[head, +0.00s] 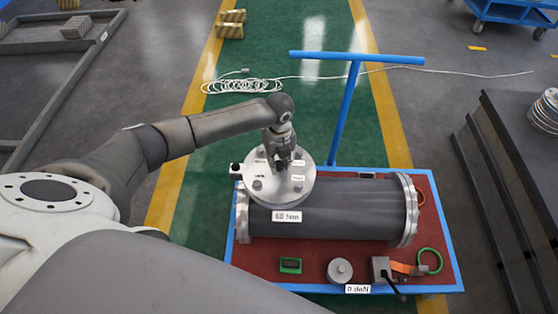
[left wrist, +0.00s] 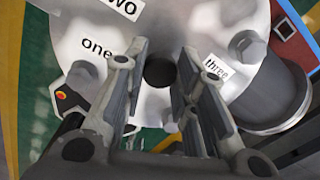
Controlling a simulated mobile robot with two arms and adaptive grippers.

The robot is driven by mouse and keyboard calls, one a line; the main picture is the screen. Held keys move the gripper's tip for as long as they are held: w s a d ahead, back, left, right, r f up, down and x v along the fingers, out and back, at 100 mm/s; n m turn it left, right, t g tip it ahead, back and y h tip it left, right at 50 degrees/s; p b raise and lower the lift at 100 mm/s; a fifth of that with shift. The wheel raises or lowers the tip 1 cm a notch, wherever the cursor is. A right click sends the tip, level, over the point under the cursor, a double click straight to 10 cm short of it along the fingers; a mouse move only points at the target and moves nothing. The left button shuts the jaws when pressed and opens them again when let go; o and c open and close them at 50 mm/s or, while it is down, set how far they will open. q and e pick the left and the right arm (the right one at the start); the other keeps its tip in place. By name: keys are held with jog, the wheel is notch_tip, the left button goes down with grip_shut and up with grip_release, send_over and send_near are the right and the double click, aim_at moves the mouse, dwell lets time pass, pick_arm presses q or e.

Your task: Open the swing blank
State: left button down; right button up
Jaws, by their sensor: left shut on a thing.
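The swing blank (head: 284,192) is a pale grey round disc facing up over the left part of the dark flanged shell (head: 340,212). It also shows in the left wrist view (left wrist: 200,28), with white labels "one", "two" and "three" around a dark central knob (left wrist: 159,71). My left gripper (head: 281,164) comes down on the disc from above. Its two fingers stand on either side of the knob, shut on it; the exact contact is hard to see. I cannot tell whether the disc rests flush. My right gripper is not in view.
The shell lies on a red-topped blue cart (head: 452,262) with a tall blue handle (head: 347,112). A round weight (head: 339,271), a green-framed item (head: 290,265) and a grey block (head: 381,268) sit along the cart's front. A coiled cable (head: 243,86) lies on the green floor behind.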

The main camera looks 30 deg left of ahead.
pick_arm(q)
jog(key=shift+w+a, duration=0.1)
jog(key=shift+w, duration=0.05)
jog(key=shift+w+a+r+n, duration=0.1)
jog(key=shift+w+a+n, duration=0.25)
jog(key=shift+w+n, duration=0.4)
jog(key=w+a+n, duration=0.3)
jog(key=n, duration=0.1)
jog(key=shift+w+a+n+p, duration=0.25)
jog(key=shift+a+p, duration=0.05)
jog(key=shift+p, duration=0.05)
jog(key=s+a+n+p, duration=0.1)
jog(key=a+n+p, duration=0.2)
jog(key=a+n, duration=1.2)
jog(key=shift+s+a+n+p, duration=0.15)
jog(key=shift+a+n+p, duration=0.15)
jog(key=shift+a, duration=0.8)
